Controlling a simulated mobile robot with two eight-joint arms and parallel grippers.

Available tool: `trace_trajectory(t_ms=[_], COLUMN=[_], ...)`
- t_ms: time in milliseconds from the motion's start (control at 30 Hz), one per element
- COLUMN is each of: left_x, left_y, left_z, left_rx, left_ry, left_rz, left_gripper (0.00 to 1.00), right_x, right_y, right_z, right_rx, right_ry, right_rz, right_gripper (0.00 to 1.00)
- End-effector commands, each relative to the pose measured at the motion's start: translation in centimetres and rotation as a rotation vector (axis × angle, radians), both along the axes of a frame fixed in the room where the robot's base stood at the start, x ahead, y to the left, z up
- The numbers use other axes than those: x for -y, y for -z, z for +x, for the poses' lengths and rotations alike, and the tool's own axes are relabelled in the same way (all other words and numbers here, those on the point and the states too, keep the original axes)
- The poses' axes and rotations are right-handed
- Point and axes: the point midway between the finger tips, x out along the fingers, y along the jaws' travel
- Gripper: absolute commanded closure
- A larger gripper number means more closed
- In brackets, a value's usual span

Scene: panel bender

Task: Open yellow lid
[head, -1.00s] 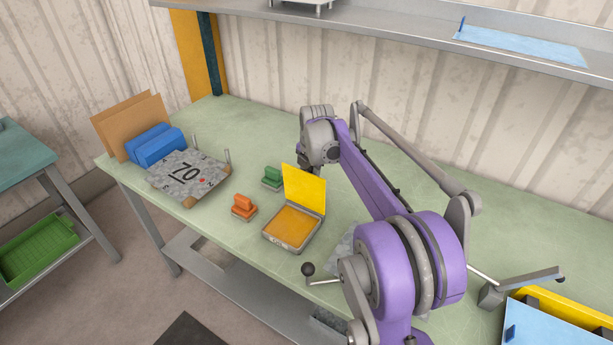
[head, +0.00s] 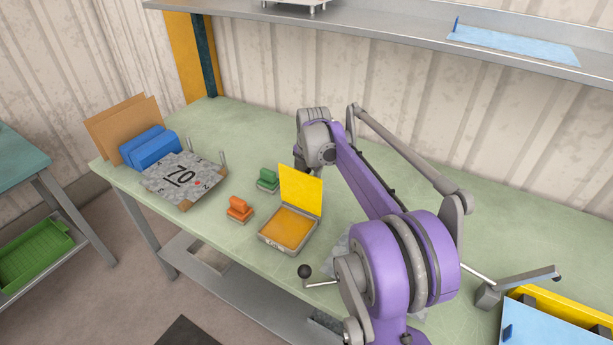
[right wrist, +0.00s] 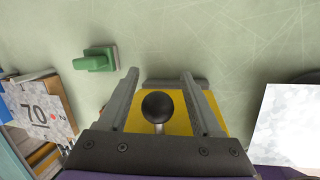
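The yellow lid (head: 301,190) stands upright, open, at the back edge of a small grey box with a yellow-orange pad (head: 287,228) on the green bench. My right arm reaches over the bench behind the lid in the head view; its fingers are hidden there. In the right wrist view my right gripper (right wrist: 160,74) is open, its fingers apart. Yellow (right wrist: 182,118) shows beneath and between them; I cannot tell whether it is lid or pad. A black ball knob (right wrist: 158,105) appears between the fingers, touching neither. My left gripper is not in view.
An orange stamp (head: 239,209) and a green stamp (head: 267,181) stand left of the box. A speckled plate marked 70 (head: 182,178) and blue blocks (head: 151,148) are farther left. A lever with a black ball (head: 304,271) is near the front edge.

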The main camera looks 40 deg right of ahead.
Motion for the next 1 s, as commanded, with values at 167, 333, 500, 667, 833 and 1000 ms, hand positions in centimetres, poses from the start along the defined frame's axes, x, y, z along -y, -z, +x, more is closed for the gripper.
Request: trace_trajectory(t_ms=[167,333,500,667,833,1000], left_x=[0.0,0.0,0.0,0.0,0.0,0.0], left_y=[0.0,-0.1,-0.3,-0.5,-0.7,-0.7], left_z=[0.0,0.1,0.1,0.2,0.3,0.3], left_rx=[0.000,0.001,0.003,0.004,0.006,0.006], left_ry=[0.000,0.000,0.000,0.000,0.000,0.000], left_rz=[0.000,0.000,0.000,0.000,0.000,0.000], left_gripper=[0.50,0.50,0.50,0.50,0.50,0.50], right_x=[0.0,-0.2,-0.6,-0.9,-1.1,-1.1], right_y=[-0.2,-2.1,-5.5,-8.3,-10.1,-10.5], right_z=[0.0,-0.5,-1.4,-2.2,-2.6,-2.8], right_rx=[0.001,0.002,0.002,0.001,0.001,0.001], right_ry=[0.000,0.000,0.001,0.001,0.001,0.000], right_rz=[0.000,0.000,0.001,0.000,0.000,0.000], right_gripper=[0.34,0.34,0.34,0.34,0.34,0.34])
